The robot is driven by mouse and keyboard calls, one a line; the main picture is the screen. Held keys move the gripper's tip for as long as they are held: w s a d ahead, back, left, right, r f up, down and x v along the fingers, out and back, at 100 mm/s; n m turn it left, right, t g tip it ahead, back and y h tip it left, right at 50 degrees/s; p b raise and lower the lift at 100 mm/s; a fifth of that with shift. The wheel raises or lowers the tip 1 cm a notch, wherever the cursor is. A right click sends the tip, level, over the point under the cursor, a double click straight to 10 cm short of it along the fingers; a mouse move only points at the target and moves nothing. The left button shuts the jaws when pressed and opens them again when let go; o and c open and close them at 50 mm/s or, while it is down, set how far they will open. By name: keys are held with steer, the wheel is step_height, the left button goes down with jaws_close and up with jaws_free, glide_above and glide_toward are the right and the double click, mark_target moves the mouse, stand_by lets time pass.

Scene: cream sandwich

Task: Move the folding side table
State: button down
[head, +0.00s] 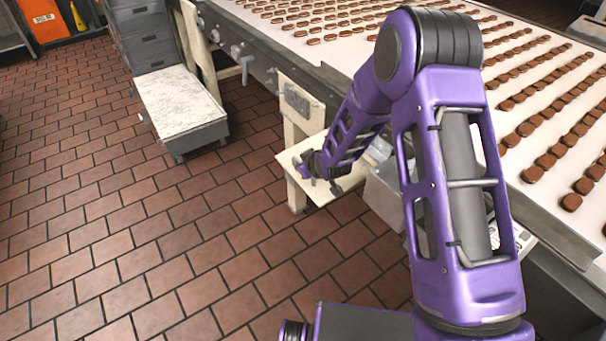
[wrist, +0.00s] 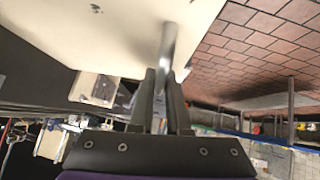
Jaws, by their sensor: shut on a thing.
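The folding side table (head: 300,148) has a pale cream top, which juts out from the side of the conveyor in the head view. My gripper (head: 303,166) is at this top, near its left outer edge. In the wrist view the cream table top (wrist: 110,32) fills the upper left. A shiny metal bar (wrist: 168,45) at its edge runs down between the fingers of my gripper (wrist: 164,85), which are shut on it. My arm hides part of the top and most of what lies beneath it.
The conveyor (head: 340,62) with rows of brown biscuits runs along the right. A low grey stand with a white top (head: 182,103) stands at the upper left, by stacked grey crates (head: 146,35). The brick floor (head: 130,235) is clear at the left and front.

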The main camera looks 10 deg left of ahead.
steer(key=shift+w+d+r, duration=0.1)
steer(key=shift+d+r, duration=0.1)
steer(key=shift+r, duration=0.7)
steer(key=shift+w+r, duration=0.1)
steer(key=c, duration=0.9)
jaws_free()
steer(key=p+v, duration=0.1)
steer(key=v, duration=1.6)
steer(key=shift+s+r, duration=0.2)
